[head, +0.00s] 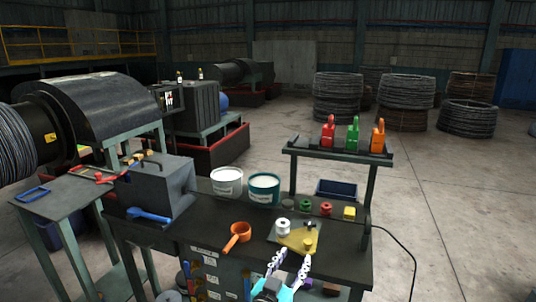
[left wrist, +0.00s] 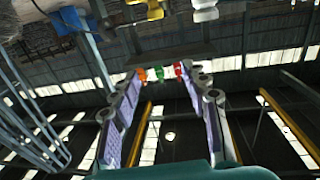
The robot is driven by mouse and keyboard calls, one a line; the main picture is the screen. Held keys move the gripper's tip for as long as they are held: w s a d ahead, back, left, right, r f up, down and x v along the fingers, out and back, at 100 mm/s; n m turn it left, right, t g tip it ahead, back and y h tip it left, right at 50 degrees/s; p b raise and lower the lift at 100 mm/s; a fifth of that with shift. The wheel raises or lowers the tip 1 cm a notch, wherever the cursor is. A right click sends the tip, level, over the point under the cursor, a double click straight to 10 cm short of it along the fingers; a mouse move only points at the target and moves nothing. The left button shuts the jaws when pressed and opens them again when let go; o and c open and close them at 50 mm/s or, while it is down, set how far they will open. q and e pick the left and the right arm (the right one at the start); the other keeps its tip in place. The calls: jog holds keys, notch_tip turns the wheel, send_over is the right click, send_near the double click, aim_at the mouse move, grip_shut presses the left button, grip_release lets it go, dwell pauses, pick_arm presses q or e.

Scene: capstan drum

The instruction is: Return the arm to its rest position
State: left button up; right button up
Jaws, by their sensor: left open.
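My left gripper (head: 291,258) is open and empty at the front edge of the dark workbench (head: 190,236). Its two fingers point away from me toward the yellow cloth (head: 300,240), and I cannot tell its height above the bench. In the left wrist view, the two fingers of the left gripper (left wrist: 162,88) stand wide apart with nothing between them. That view is upside down, with the roof in its lower part. My right gripper is not in view.
A white spool (head: 283,227) and an orange scoop (head: 238,236) lie near the gripper. Two buckets, white (head: 227,182) and teal (head: 264,187), stand behind. A raised shelf (head: 340,152) holds red, green and orange devices. Open floor (head: 450,220) lies right of the bench.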

pick_arm(q)
jog(key=s+a+f+n+g+y, duration=0.2)
jog(key=s+a+f+g+y, duration=0.2)
jog(key=s+a, duration=0.6)
jog(key=s+a+f+n+g+y, duration=0.3)
jog(key=s+a+f, duration=0.5)
jog(key=a, duration=0.7)
jog(key=s+g+y, duration=0.1)
jog(key=s, duration=0.1)
jog(key=shift+s+g, duration=0.3)
jog(key=shift+g, duration=0.1)
